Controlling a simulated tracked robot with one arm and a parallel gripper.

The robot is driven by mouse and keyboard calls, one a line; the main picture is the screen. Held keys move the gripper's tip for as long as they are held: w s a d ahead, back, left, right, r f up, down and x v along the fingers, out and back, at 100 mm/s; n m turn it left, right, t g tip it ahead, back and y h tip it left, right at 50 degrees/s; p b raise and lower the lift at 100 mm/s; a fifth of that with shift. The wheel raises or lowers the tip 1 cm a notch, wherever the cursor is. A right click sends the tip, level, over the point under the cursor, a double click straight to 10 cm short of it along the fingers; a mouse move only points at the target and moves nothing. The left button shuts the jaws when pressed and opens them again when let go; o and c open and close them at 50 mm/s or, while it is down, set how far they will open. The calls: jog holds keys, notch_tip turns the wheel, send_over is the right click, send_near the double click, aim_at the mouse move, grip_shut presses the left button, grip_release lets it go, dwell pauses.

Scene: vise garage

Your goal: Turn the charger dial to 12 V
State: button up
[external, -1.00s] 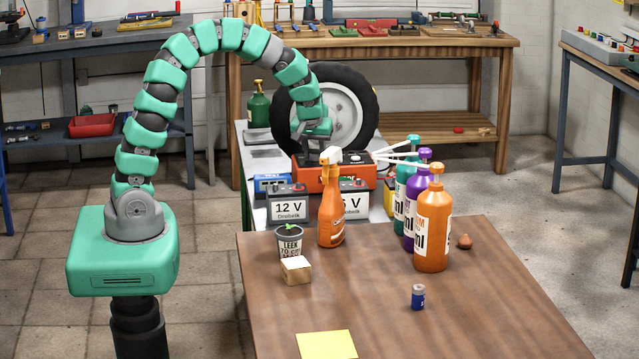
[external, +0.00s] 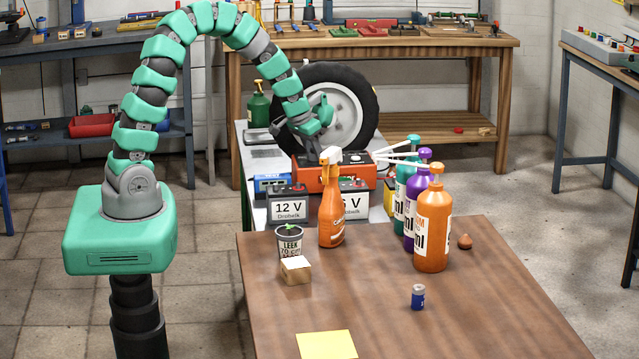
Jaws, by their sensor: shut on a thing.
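The orange charger (external: 368,175) stands on the light bench behind the brown table. A dark battery labelled 12 V (external: 289,207) and one labelled 6 V (external: 355,204) stand in front of it. My gripper (external: 314,152) points down at the left part of the charger's top. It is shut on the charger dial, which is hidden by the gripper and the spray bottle. The dial's setting cannot be read from this view.
An orange spray bottle (external: 331,212) stands in front of the charger. Several tall pump bottles (external: 433,230) stand to its right. A wheel (external: 352,110) stands behind my gripper. A green bottle (external: 258,110) is at the back left. The table's front right is mostly clear.

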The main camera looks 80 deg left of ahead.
jog(key=m+p, duration=0.1)
jog(key=p, duration=0.1)
jog(key=m+h+p, duration=0.1)
jog(key=m, duration=0.1)
jog(key=m+p, duration=0.1)
jog(key=p, duration=0.1)
jog(key=shift+a+r+t+h+p, duration=0.15)
jog(key=shift+r+t+h+p, duration=0.15)
jog(key=m+h+p, duration=0.1)
jog(key=m, duration=0.2)
jog(key=shift+w+f, duration=0.1)
jog(key=shift+f, duration=0.05)
jog(key=shift+f+m, duration=0.1)
jog(key=shift+m, duration=0.3)
jog(key=m+b, duration=0.1)
jog(key=m+h+b, duration=0.1)
jog(key=m+b, duration=0.1)
jog(key=shift+a+f+b, duration=0.15)
jog(key=shift+f+b, duration=0.15)
jog(key=m+g+h+b, duration=0.1)
jog(key=m+b, duration=0.2)
jog(key=shift+r+b, duration=0.2)
jog(key=shift+b, duration=0.15)
jog(key=o, duration=1)
jog(key=shift+c, duration=0.2)
